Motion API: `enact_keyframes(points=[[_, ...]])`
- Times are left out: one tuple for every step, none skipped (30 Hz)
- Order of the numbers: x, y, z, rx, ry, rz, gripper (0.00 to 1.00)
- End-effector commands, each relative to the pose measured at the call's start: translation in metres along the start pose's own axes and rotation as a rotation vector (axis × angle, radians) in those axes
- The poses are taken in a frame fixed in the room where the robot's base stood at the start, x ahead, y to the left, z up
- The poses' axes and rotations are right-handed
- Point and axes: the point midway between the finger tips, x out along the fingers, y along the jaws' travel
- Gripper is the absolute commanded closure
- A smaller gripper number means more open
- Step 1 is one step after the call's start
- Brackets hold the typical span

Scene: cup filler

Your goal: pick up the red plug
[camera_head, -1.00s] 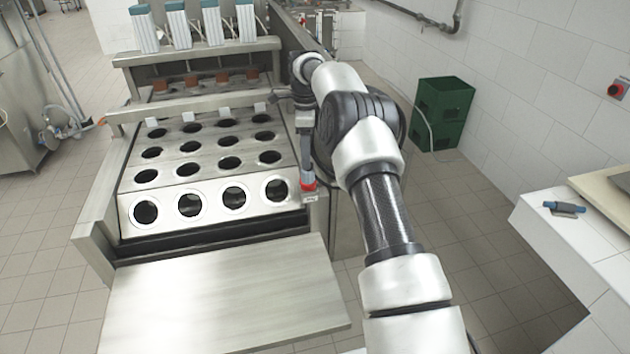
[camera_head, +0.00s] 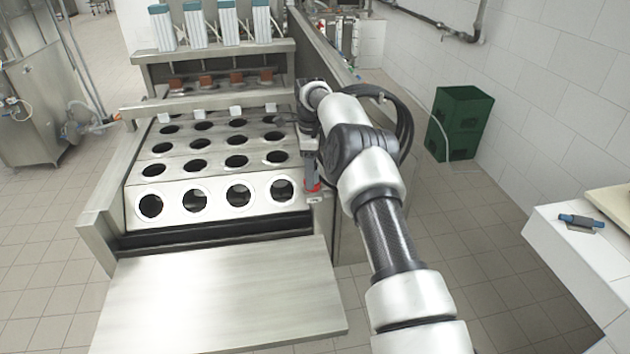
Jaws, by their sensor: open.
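The red plug (camera_head: 312,187) is a small red piece low at the right edge of the cup filler, beside the front row of holes. My gripper (camera_head: 309,170) points down right above it, with its grey fingers close to the red. The gripper is open. The fingers partly cover the plug, and I cannot tell whether they touch it or stand around it. My arm reaches in from the lower right.
The cup filler's plate (camera_head: 165,218) has rows of round holes left of my gripper. A bare metal shelf (camera_head: 220,295) is in front. A green crate (camera_head: 462,122) stands on the floor at right. A white counter (camera_head: 560,250) holds a blue-handled tool (camera_head: 582,221).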

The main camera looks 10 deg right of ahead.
Motion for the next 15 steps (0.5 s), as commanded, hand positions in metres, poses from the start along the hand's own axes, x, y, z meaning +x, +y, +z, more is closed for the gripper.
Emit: enact_keyframes(points=[[-0.0005,0.0000,0.0002,0.000,0.000,0.000,0.46],[-0.0005,0.0001,0.0002,0.000,0.000,0.000,0.47],[-0.0005,0.0001,0.0001,0.000,0.000,0.000,0.54],[-0.0005,0.0001,0.0001,0.000,0.000,0.000,0.59],[-0.0004,0.0001,0.0000,0.000,0.000,0.000,0.64],[-0.0004,0.0001,0.0000,0.000,0.000,0.000,0.71],[-0.0005,0.0001,0.0000,0.000,0.000,0.000,0.76],[-0.0004,0.0001,0.0000,0.000,0.000,0.000,0.81],[-0.0009,-0.0001,0.0000,0.000,0.000,-0.001,0.86],[-0.0009,-0.0001,-0.0001,0.000,0.000,-0.001,0.86],[-0.0009,-0.0001,-0.0001,0.000,0.000,-0.001,0.86],[-0.0009,-0.0001,-0.0002,0.000,0.000,-0.001,0.86],[-0.0009,-0.0001,-0.0002,0.000,0.000,-0.001,0.86],[-0.0010,-0.0001,-0.0002,0.000,0.000,-0.001,0.86],[-0.0016,-0.0002,-0.0001,0.000,0.000,-0.001,0.86]])
